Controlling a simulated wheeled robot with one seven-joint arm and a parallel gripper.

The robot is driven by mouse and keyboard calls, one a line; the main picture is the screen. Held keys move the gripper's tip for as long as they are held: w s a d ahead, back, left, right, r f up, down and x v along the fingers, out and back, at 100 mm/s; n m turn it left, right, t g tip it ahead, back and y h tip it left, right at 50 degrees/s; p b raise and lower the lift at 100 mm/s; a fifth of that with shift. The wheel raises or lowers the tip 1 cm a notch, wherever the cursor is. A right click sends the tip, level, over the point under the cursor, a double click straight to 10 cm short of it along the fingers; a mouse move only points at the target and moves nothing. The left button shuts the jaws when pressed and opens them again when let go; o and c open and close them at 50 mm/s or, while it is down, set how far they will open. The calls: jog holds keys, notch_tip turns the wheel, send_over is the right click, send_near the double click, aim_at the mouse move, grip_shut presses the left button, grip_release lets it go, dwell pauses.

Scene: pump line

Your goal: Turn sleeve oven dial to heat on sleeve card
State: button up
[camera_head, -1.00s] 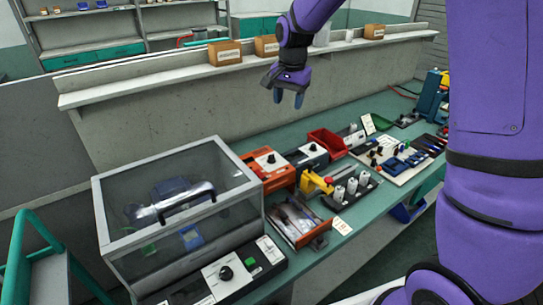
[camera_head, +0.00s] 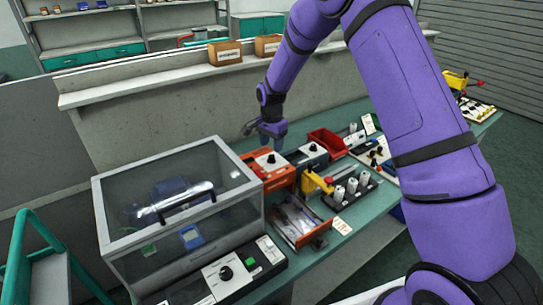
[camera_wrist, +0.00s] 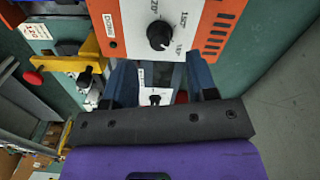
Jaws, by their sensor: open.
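The orange-and-white oven box (camera_head: 280,180) with a black dial (camera_head: 271,158) stands on the bench right of the clear-lidded case. In the wrist view its white panel (camera_wrist: 129,25) shows the black dial (camera_wrist: 159,36) with numbers around it, 150° among them; the exact pointer setting is hard to read. My gripper (camera_head: 275,137) is open and empty, above and just behind the oven. In the wrist view the fingertips (camera_wrist: 160,75) are apart from the dial. A small white card (camera_head: 342,226) lies near the bench's front edge; its text is too small to read.
The clear-lidded case (camera_head: 118,217) stands left of the oven. A yellow press (camera_head: 316,183), a rack of white cylinders (camera_head: 352,196) and an open tray (camera_head: 303,235) sit to the right and in front. A red bin (camera_head: 328,142) is behind. The back ledge (camera_head: 170,84) bounds the bench.

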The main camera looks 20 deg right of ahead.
aim_at(272, 156)
jog(key=shift+f, duration=2.7)
jog(key=shift+c, duration=0.2)
jog(key=c, duration=0.9)
